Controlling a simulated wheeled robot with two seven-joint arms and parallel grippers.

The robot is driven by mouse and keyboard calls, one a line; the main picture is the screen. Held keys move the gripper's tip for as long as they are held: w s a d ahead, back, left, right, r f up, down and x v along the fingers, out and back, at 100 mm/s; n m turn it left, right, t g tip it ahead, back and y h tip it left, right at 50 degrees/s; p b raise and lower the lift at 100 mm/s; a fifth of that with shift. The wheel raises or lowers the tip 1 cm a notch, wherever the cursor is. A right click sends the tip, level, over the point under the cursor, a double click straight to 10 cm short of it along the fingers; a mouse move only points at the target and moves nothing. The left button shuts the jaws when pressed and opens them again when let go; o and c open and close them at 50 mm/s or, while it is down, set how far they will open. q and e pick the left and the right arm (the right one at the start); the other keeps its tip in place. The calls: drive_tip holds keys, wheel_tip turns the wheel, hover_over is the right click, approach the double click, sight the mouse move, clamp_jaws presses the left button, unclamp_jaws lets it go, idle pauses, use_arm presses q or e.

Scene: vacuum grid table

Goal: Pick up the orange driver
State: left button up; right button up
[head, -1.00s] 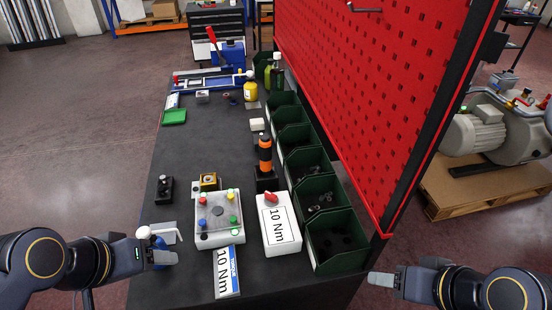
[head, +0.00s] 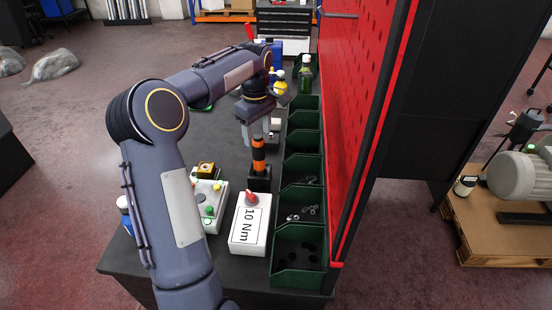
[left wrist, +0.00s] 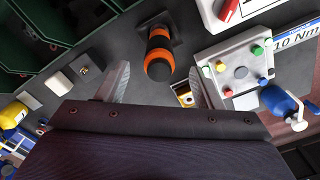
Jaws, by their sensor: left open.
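The orange driver (head: 258,155) has an orange and black handle and stands upright in a black holder (head: 259,181) on the dark table. It also shows in the left wrist view (left wrist: 160,54), just beyond my fingers and roughly centred between them. My left gripper (head: 259,137) is open and empty, pointing down above and slightly behind the driver. In the left wrist view its two fingers (left wrist: 160,84) are spread wide, apart from the driver. My right gripper is not in view.
A white box marked 10 Nm (head: 249,226) with a red knob stands in front of the driver. A grey button box (head: 210,203) is to the left, partly behind my left arm. Green bins (head: 298,248) line the right side, beside the red pegboard (head: 357,60).

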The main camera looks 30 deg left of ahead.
sight(258, 148)
use_arm(q)
wheel_tip(258, 148, down, 7)
drive_tip(key=shift+a+r+p, duration=0.1)
drive_tip(key=shift+p, duration=0.7)
drive_tip(key=c, duration=1.1)
drive_tip(key=shift+c, duration=0.8)
drive_tip(key=shift+r, duration=0.1)
